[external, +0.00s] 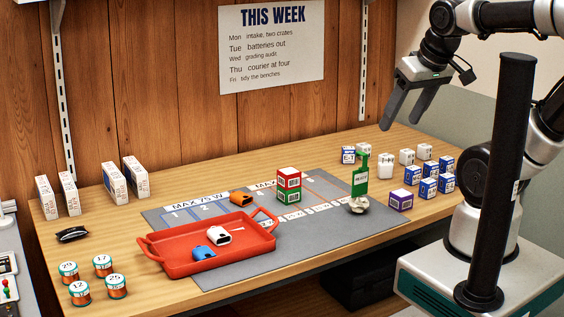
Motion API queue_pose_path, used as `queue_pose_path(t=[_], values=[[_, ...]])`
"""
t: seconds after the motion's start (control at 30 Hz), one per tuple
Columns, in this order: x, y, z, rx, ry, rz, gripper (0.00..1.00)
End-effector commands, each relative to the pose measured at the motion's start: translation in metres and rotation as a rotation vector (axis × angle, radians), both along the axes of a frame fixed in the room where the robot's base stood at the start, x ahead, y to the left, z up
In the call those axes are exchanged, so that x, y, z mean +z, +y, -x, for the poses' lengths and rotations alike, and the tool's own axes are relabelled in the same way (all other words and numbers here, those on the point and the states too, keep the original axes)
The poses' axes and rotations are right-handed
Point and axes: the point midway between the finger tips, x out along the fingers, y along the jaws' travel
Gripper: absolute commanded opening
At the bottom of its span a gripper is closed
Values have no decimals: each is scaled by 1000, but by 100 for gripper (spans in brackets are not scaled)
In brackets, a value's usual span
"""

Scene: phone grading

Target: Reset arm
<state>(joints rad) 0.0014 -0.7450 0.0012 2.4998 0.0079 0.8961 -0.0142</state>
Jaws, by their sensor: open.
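My gripper (408,110) hangs from my arm at the upper right in the external view. It is open and empty, with its two dark fingers apart and pointing down. It is well above the back right of the wooden table (400,140). It touches nothing on the table.
A red tray (215,262) holds a white and a blue item on a grey mat (330,250). Several small boxes (430,187) crowd the right.

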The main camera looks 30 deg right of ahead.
Motion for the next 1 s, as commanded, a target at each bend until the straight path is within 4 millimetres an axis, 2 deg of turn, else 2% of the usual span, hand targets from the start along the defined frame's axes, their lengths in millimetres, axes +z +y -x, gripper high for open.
queue_pose_path(t=[0.1, 0.5, 0.6, 1.0], values=[[33, -2, 2, -13, -1, 2, 60], [118, -2, 1, -12, -1, 1, 60], [125, -2, 1, -11, 0, 1, 60], [125, -2, 1, -11, 0, 1, 60]])
